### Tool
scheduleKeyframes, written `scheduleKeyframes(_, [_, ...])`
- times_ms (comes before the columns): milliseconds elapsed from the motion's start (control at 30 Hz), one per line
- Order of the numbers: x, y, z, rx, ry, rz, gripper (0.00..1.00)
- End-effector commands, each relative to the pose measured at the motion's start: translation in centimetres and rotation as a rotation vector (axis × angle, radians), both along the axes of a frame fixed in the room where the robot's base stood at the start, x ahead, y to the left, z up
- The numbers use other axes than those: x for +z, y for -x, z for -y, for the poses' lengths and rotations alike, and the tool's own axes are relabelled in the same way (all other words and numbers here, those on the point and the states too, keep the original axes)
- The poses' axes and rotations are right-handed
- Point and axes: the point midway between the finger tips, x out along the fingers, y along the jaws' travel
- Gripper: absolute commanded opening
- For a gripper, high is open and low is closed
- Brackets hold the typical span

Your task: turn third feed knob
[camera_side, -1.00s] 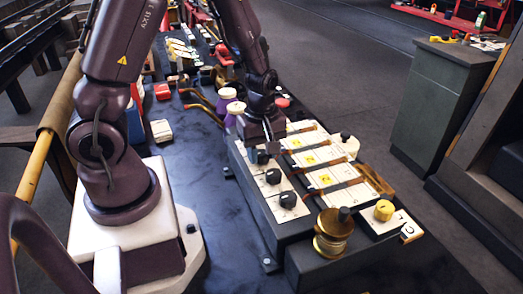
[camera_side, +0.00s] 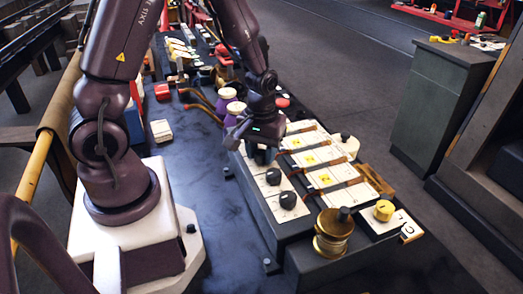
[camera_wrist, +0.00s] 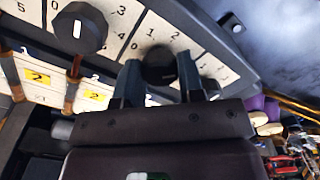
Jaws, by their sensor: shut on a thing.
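A row of black feed knobs sits on the pale, numbered top of a dark console (camera_side: 281,228). In the side view, two knobs stand clear: the nearest (camera_side: 288,200) and the second (camera_side: 273,176). My gripper (camera_side: 262,158) points down over the place just beyond them and hides the knob there. In the wrist view, my gripper (camera_wrist: 158,84) has a finger on each side of a black knob (camera_wrist: 160,65) with a pale pointer mark and is shut on it. Another black knob (camera_wrist: 80,28) shows to the left, apart from the fingers.
Several pale cards with yellow labels (camera_side: 325,179) lie right of the knob row. A brass spool (camera_side: 332,235) and a yellow knob (camera_side: 384,210) stand at the near right. Purple-based pieces (camera_side: 233,112) stand behind my gripper.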

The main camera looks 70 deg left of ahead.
Motion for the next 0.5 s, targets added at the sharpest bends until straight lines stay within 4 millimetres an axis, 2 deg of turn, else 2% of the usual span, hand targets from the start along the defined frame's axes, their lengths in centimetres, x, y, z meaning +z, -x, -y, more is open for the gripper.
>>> scheduleKeyframes(500, [0.11,-0.02,-0.01,-0.484,0.001,0.001,0.12])
